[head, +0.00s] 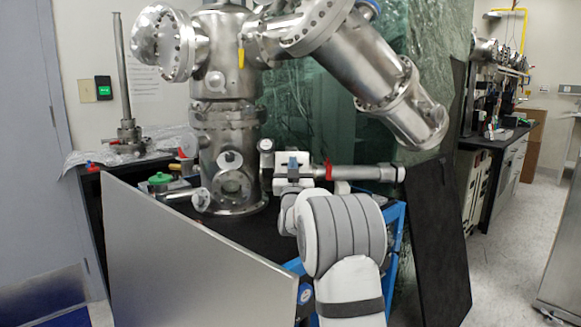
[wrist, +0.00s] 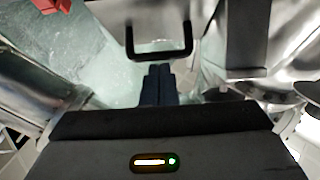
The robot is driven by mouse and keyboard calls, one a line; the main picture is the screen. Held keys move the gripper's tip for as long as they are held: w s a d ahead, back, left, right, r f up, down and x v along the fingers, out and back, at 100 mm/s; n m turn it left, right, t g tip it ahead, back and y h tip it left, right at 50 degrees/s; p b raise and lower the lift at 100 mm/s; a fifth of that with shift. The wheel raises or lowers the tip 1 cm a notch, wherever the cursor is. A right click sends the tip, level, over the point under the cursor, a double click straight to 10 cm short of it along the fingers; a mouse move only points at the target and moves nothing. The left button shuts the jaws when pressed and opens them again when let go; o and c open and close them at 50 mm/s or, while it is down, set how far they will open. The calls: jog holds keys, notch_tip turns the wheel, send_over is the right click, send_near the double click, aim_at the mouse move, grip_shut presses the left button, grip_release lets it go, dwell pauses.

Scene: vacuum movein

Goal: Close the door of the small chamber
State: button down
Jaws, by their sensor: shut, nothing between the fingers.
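A tall steel vacuum chamber (head: 230,130) stands on the black-topped bench in the head view. A small round window port (head: 233,186) sits low on its front. I cannot tell for sure which part is the small chamber's door. In the wrist view a black U-shaped handle (wrist: 158,55) lies just beyond my gripper (wrist: 158,70). Its dark fingers are together and empty, with the tips close to the handle's crossbar; I cannot tell if they touch. In the head view my arm reaches over the bench, and its fingertips are hard to make out.
A horizontal steel tube (head: 365,173) with a red ring lies right of my wrist. A large grey panel (head: 195,255) stands in front at left, a dark panel (head: 440,245) at right. A big angled cylinder (head: 375,75) hangs above.

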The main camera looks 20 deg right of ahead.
notch_tip(320, 180, down, 2)
jog(key=b, duration=0.2)
jog(key=shift+b, duration=0.3)
